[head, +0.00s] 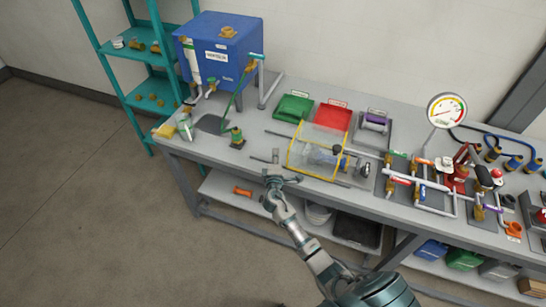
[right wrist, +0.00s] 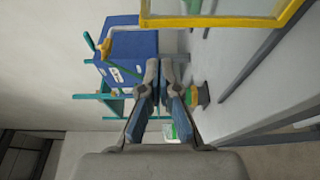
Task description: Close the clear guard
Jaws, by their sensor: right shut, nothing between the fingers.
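The clear guard (head: 316,151) is a see-through box with a yellow frame on the bench. Grey rails run out from its left side, and a blue-grey machine part with a shaft shows through and beside its right part. Its yellow frame also crosses the top right of the right wrist view (right wrist: 235,21). My right gripper (head: 273,168) is shut and empty, just left of the guard's front left corner, near the bench's front edge. Its fingers (right wrist: 164,72) are together in the right wrist view, with a gap from the yellow frame. My left gripper is out of view.
Green (head: 293,108) and red (head: 333,117) trays lie behind the guard. A gauge (head: 446,110) and pipework stand to the right.

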